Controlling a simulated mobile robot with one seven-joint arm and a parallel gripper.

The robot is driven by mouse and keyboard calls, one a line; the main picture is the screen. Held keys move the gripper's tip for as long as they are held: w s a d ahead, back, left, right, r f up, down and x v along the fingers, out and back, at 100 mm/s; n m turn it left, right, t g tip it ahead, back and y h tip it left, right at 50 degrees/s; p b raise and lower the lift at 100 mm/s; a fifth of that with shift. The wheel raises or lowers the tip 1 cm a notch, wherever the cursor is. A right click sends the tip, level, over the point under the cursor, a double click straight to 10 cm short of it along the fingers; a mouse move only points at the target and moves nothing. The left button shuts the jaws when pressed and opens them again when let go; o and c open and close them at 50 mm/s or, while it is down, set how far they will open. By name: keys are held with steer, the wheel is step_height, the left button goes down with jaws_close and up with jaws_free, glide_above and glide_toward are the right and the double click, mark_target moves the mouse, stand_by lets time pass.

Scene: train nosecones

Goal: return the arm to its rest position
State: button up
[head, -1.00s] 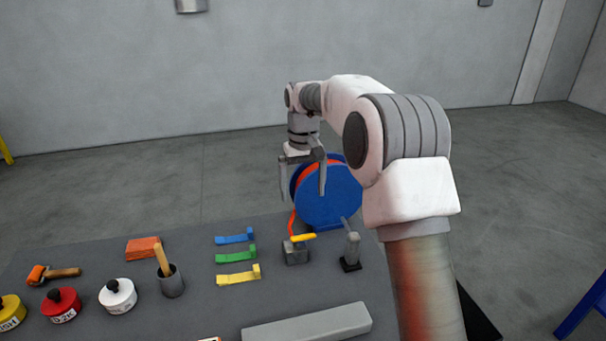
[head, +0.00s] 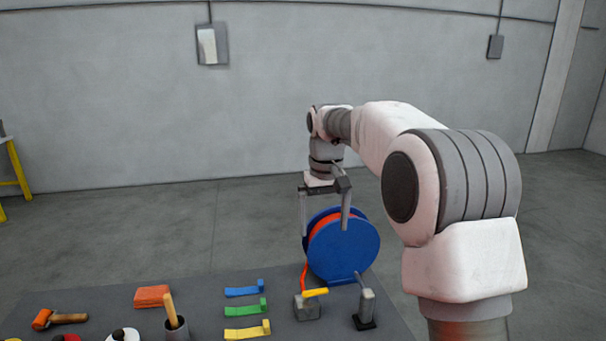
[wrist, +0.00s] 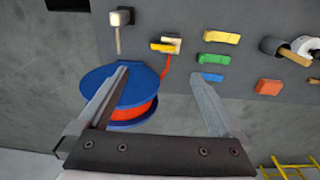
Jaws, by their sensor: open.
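My arm reaches forward over the table, and my gripper (head: 324,222) hangs pointing down with its two fingers spread and nothing between them. It is above and in front of the blue reel (head: 343,247) with its red-orange hose, in the head view. In the wrist view my gripper (wrist: 160,85) is open, and its left finger overlaps the blue reel (wrist: 95,85). I cannot tell from these frames whether that finger touches the reel.
On the grey table (head: 205,290) are blue, green and yellow clips (head: 247,309), an orange block (head: 152,296), a roller (head: 60,319), a cup with a wooden handle (head: 176,325), a yellow-handled block (head: 307,306) and a small grey post (head: 365,308). Open floor surrounds it.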

steer(key=s+d+r+t, duration=0.25)
steer(key=s+r, duration=0.35)
steer(key=s, duration=0.3)
steer(key=s+d+f+m+t, duration=0.1)
steer(key=s+d+f, duration=0.1)
steer(key=s, duration=0.9)
steer(key=s+d+f+m+t, duration=0.1)
steer(key=s+d, duration=0.3)
steer(key=s, duration=0.8)
steer(key=shift+s+f, duration=0.25)
steer(key=shift+f, duration=0.5)
